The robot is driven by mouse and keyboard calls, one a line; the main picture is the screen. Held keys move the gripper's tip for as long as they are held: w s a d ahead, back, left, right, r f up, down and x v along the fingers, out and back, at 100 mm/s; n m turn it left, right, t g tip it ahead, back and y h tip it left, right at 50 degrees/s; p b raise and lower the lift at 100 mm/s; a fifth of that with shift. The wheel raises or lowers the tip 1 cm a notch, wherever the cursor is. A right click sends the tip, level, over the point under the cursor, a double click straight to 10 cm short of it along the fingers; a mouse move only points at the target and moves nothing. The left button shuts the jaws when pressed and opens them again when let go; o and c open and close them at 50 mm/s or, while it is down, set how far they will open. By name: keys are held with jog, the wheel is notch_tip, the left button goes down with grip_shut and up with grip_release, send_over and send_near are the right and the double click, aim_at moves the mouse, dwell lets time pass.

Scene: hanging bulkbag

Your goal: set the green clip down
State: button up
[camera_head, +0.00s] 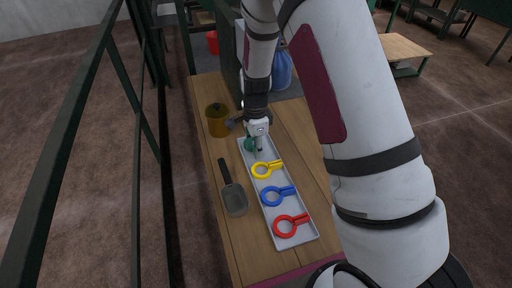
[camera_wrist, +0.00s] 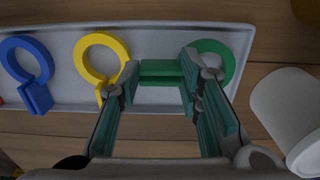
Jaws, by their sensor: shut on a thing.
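The green clip (camera_head: 249,145) is at the far end of the white tray (camera_head: 268,183), partly hidden by my gripper (camera_head: 258,142). In the wrist view its ring (camera_wrist: 222,49) lies over the tray's end, right of my gripper (camera_wrist: 160,82). My gripper is shut on its green handle (camera_wrist: 160,70), which spans between the fingertips. I cannot tell whether the clip touches the tray floor. A yellow clip (camera_head: 260,170), a blue clip (camera_head: 270,198) and a red clip (camera_head: 283,230) lie in a row in the tray, nearer to me.
A dark scoop (camera_head: 233,197) lies left of the tray on the wooden table (camera_head: 220,155). A yellow pot (camera_head: 217,124) stands at the back left. A white cup (camera_wrist: 287,110) is close to the tray's end. A dark green railing (camera_head: 75,120) runs along the left.

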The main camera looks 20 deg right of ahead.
jog(key=shift+f, duration=0.3)
jog(key=o, duration=0.8)
jog(key=shift+o, duration=0.2)
